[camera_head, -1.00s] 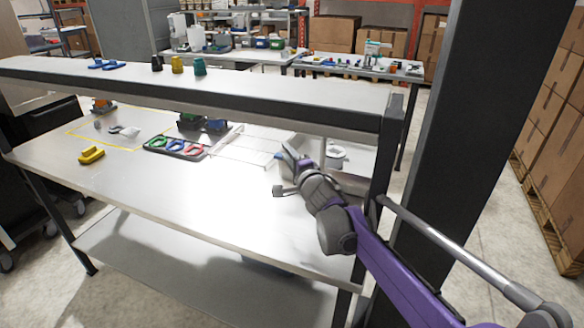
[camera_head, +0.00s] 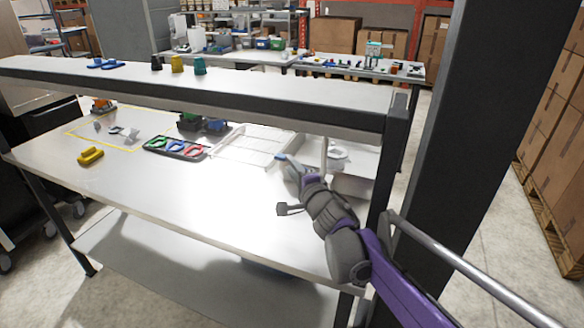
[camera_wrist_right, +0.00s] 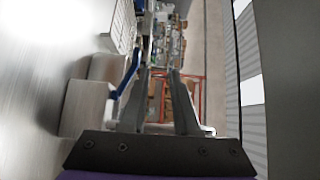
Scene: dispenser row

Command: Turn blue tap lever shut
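In the right wrist view, the blue tap lever (camera_wrist_right: 128,76) is a slim blue bar beside the left finger of my right gripper (camera_wrist_right: 160,100). It lies outside the gap between the fingers; I cannot tell whether finger and lever touch. The two fingers stand apart with nothing visible between them. Pale block-shaped parts (camera_wrist_right: 86,108) sit left of the lever. In the head view, a small blue piece (camera_head: 280,157) shows at the tip of my right gripper (camera_head: 287,165), by the right end of the bench. The arm hides part of this area. My left gripper is out of view.
A white rack (camera_head: 250,143) lies left of my gripper on the bench (camera_head: 180,195). A raised shelf (camera_head: 200,85) and dark post (camera_head: 392,150) bound the space.

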